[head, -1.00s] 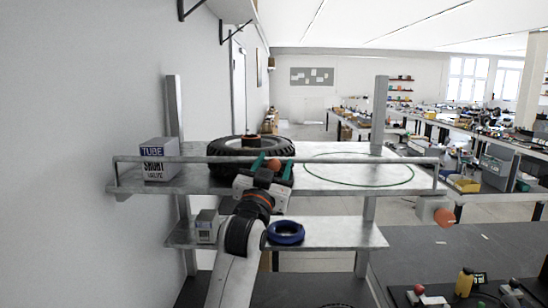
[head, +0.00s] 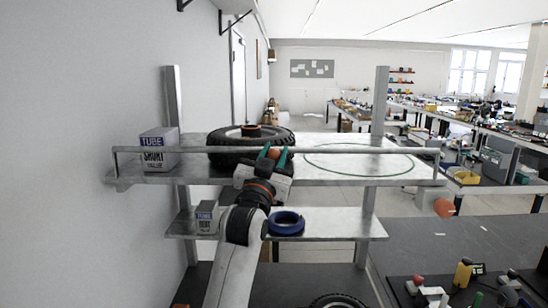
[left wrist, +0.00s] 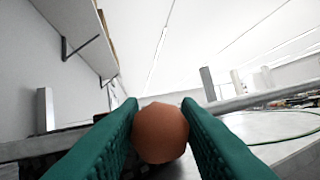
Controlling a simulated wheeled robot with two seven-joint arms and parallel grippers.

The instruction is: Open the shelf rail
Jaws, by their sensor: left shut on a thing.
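The shelf rail (head: 350,150) is a thin grey metal bar. It runs across the front of the upper shelf (head: 330,177), raised above its edge, with bent ends at left and right. An orange-brown ball knob (head: 274,154) shows at the rail, left of its middle. My left gripper (head: 274,153) reaches up to it from below and is shut on the knob. In the left wrist view its two green fingers press the knob (left wrist: 160,133) from both sides. The fingers and knob hide part of the rail there. My right gripper is not in view.
On the upper shelf stand a tube box (head: 159,150) at left, a black tire (head: 225,156) behind the gripper, and a green ring (head: 400,172) at right. The lower shelf holds a small box (head: 206,217) and a blue ring (head: 287,224). Another orange ball (head: 443,207) shows at right.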

